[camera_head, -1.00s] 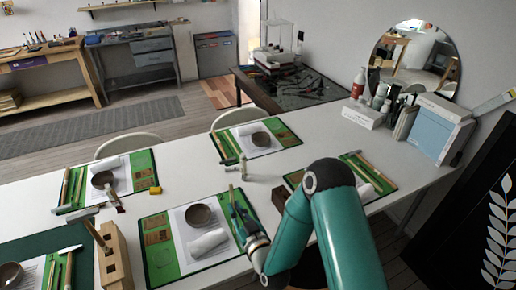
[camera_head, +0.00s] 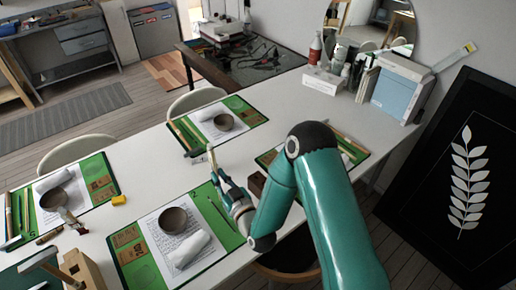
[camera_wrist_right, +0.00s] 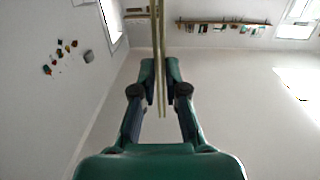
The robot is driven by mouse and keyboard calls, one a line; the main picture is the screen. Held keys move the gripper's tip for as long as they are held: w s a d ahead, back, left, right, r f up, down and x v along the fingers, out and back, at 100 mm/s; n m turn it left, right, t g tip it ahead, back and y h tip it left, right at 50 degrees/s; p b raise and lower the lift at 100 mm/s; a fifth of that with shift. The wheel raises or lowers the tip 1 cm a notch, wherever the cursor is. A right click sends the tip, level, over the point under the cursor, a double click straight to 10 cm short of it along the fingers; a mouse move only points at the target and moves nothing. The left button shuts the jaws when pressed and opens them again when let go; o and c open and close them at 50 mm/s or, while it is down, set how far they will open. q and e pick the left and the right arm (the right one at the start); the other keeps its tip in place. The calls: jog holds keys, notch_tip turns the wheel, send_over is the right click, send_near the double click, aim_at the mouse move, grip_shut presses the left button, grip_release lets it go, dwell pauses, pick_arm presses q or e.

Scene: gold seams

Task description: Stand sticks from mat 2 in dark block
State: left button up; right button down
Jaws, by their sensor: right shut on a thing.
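My right gripper (camera_head: 222,178) is over the table near the right edge of the front green mat (camera_head: 127,243). In the right wrist view the gripper (camera_wrist_right: 158,72) is shut on pale, thin sticks (camera_wrist_right: 161,45). They run lengthwise between the fingers; I cannot tell how many. The dark block (camera_head: 257,183) stands just right of the gripper, partly hidden by my right arm. Other sticks lie on the far mat (camera_head: 186,134), the left mat (camera_head: 25,213) and the right mat (camera_head: 350,148). My left gripper is not in view.
A bowl (camera_head: 173,220) and a white roll (camera_head: 190,250) are on the front mat. Another bowl (camera_head: 223,122) is on the far mat. A light wooden block (camera_head: 82,272) stands at front left. A small yellow block (camera_head: 119,200) lies between mats.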

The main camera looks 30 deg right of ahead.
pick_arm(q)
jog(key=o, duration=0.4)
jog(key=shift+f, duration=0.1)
pick_arm(e)
jog(key=shift+w+d, duration=0.1)
jog(key=shift+w, duration=0.05)
pick_arm(q)
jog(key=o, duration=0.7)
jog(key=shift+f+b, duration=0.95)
jog(key=shift+b, duration=0.05)
pick_arm(e)
jog(key=w+d+r+m+g+h+b, duration=0.35)
jog(key=w+d+m+h, duration=0.3)
jog(key=d+h, duration=0.4)
pick_arm(q)
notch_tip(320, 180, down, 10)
jog(key=b, duration=0.6)
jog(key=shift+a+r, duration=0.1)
pick_arm(e)
jog(key=s+d+m+g+h, duration=0.3)
jog(key=s+m+g+h, duration=0.2)
jog(key=m+g, duration=0.5)
jog(key=shift+s+d+f+g+h, duration=0.25)
jog(key=shift+d+f+g+h, duration=0.05)
jog(key=shift+g+h, duration=0.85)
